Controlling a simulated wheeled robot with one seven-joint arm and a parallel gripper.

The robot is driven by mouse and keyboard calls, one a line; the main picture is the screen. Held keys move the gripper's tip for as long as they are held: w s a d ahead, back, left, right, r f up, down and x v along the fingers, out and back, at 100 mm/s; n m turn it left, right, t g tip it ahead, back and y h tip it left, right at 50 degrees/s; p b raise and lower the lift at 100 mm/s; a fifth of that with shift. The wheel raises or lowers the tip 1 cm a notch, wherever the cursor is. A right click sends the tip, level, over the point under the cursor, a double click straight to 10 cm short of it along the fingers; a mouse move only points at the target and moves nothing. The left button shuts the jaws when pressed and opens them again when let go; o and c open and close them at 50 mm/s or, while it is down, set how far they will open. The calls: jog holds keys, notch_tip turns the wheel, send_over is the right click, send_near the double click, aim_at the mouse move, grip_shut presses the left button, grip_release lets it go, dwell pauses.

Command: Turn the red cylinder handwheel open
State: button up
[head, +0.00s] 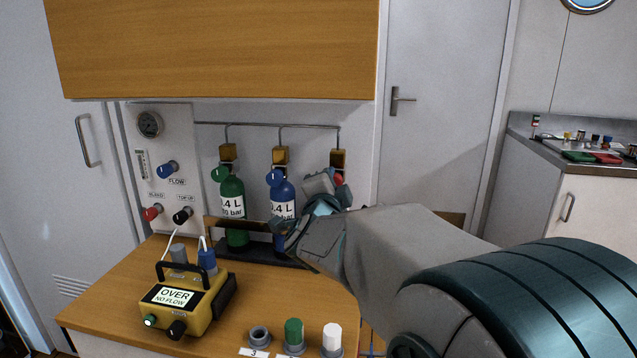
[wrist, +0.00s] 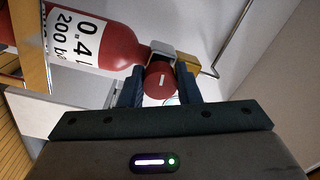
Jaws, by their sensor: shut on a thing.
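The red cylinder (wrist: 105,40) lies across the upper left of the wrist view, with a white label reading 0.4 L and 200. Its red handwheel (wrist: 159,80), a small round knob with a white mark, sits between the two fingers of my gripper (wrist: 159,90). The fingers are shut on the handwheel from both sides. In the head view my gripper (head: 327,190) is at the right end of the cylinder row. A sliver of the red handwheel (head: 339,180) shows beside it; the red cylinder's body is hidden behind my arm.
A green cylinder (head: 232,200) and a blue cylinder (head: 283,198) stand left of my gripper, under a thin pipe. A panel (head: 150,185) with knobs and a gauge is further left. A yellow analyser (head: 185,303) and several capped fittings stand on the wooden counter (head: 105,305). A wooden cabinet (head: 215,45) hangs above.

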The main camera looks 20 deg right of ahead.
jog(key=n+p, duration=0.1)
jog(key=n, duration=0.3)
jog(key=n+p, duration=0.1)
jog(key=n, duration=0.2)
jog(key=shift+n+y, duration=0.3)
jog(key=shift+n, duration=0.1)
jog(key=n+p, duration=0.3)
jog(key=n, duration=0.3)
jog(key=shift+d, duration=0.1)
jog(key=n+p, duration=0.3)
jog(key=n, duration=0.2)
jog(key=shift+s+n, duration=0.1)
jog(key=shift+n, duration=0.3)
jog(key=shift+f+n+p, duration=0.1)
jog(key=shift+n+p, duration=1.05)
jog(key=shift+n, duration=0.75)
jog(key=o, duration=1)
jog(key=shift+c, duration=0.2)
